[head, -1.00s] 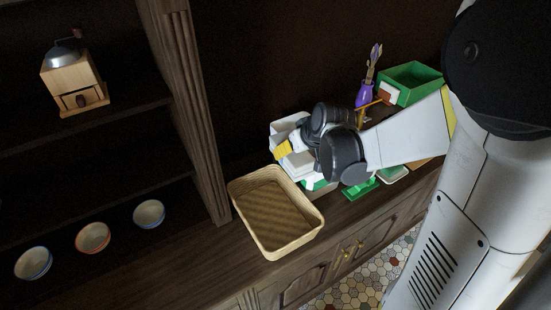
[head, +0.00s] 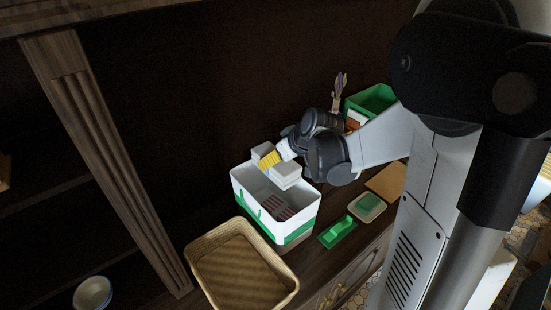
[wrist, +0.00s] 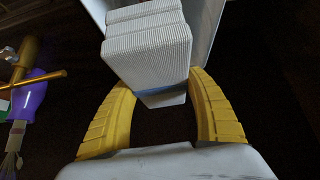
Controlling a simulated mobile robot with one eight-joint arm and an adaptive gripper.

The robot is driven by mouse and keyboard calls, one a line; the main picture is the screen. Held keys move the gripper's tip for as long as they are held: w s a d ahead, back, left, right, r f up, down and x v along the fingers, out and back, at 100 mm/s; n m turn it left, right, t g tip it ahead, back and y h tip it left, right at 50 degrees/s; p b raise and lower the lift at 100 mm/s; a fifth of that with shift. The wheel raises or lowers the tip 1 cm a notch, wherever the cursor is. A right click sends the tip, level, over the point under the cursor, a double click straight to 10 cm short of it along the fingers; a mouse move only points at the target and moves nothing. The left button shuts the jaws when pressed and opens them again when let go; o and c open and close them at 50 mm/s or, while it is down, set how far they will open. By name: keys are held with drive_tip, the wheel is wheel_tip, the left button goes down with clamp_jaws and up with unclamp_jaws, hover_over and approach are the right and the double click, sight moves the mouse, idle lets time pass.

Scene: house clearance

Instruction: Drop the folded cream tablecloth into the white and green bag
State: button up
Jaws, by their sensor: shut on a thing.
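The folded cream tablecloth (head: 286,175) looks pale and ribbed in layers. In the wrist view the tablecloth (wrist: 148,50) sits between the two yellow fingers of my gripper (wrist: 160,85). In the head view my gripper (head: 272,163) is shut on it above the back part of the white and green bag (head: 248,190). The bag stands upright with its top open. A dark, reddish striped thing (head: 284,209) lies inside it. The bag's pale wall (wrist: 207,22) also shows behind the cloth in the wrist view.
A wicker basket (head: 204,266) stands left of the bag. A green tray (head: 337,232), a pale dish (head: 379,211) and a board lie to the right. A green box (head: 371,99) stands behind. A purple vase (wrist: 28,101) shows at left in the wrist view.

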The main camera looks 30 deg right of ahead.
sight(286, 166)
wheel_tip(286, 166, down, 5)
drive_tip(key=b, duration=0.3)
drive_tip(key=shift+f+b, duration=0.1)
drive_tip(key=shift+b, duration=0.2)
drive_tip(key=o, duration=1.5)
drive_tip(key=shift+s, duration=0.1)
drive_tip(key=v, duration=1.2)
drive_tip(key=s+a+f+m+h+b, duration=0.1)
drive_tip(key=s+a+f+m+b, duration=0.1)
drive_tip(key=s+a+f+b, duration=0.8)
drive_tip(key=s+a, duration=0.3)
drive_tip(key=shift+s+f, duration=0.2)
